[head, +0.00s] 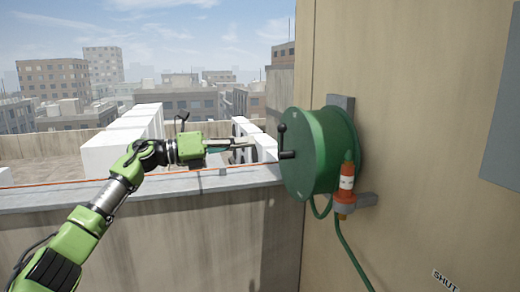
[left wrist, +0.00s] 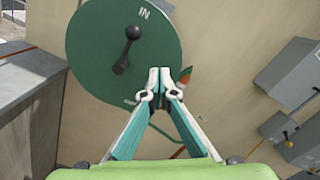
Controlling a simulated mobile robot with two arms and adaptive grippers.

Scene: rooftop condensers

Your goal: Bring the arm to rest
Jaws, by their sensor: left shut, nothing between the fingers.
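My left gripper (head: 251,146) reaches in from the left in the head view, with its fingertips close to the left of a green hose reel (head: 313,155). In the left wrist view the fingers (left wrist: 160,72) are together with nothing between them. The reel's round face (left wrist: 92,50) stands beyond them, marked "IN". A black crank handle (head: 283,140) sticks out from the reel face; it also shows in the left wrist view (left wrist: 128,48). I cannot tell whether the gripper touches anything. My right gripper is not in view.
The reel is mounted on a beige wall (head: 410,150). An orange and white nozzle (head: 346,182) sits in a holder below it, with a green hose (head: 346,245) hanging down. A parapet (head: 220,230) runs along the left. Grey boxes (left wrist: 298,75) are on the wall.

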